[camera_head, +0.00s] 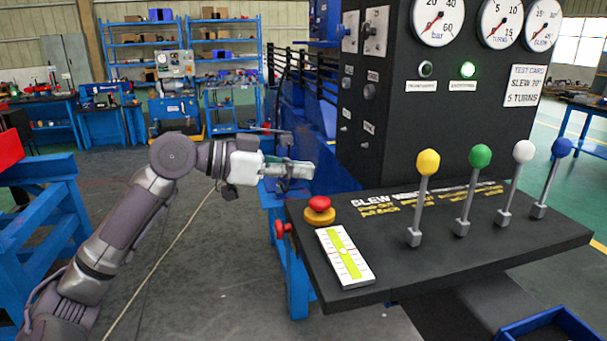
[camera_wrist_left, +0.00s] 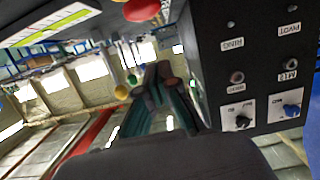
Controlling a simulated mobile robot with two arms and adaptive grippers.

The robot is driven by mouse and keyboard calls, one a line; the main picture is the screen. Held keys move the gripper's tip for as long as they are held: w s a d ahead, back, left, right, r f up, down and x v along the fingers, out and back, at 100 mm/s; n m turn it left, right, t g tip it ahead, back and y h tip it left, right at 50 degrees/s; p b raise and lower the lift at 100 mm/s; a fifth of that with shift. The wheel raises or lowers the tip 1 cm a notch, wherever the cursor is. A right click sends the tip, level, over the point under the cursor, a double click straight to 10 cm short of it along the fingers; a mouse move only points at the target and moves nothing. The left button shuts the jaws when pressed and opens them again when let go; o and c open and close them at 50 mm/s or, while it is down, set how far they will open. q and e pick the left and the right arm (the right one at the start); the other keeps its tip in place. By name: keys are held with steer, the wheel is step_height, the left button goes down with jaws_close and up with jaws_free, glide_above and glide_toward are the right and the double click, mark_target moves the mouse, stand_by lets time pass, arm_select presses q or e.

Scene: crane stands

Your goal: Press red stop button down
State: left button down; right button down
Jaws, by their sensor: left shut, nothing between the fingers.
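My left gripper (camera_head: 309,170) is shut and empty. In the head view it appears above and slightly left of the button, apart from it, with its fingers pointing right. The dark fingers also show in the middle of the left wrist view (camera_wrist_left: 156,80). My right gripper is not in view.
Levers with yellow (camera_head: 428,162), green (camera_head: 480,156), white and blue knobs stand along the desk. A white level gauge (camera_head: 345,256) lies just in front of the button. The black gauge cabinet (camera_head: 425,120) rises behind. Open floor lies left of the desk.

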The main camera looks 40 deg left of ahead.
arm_select(q)
steer(key=b+v, duration=0.3)
steer(key=v, duration=0.5)
steer(key=shift+s+f, duration=0.1)
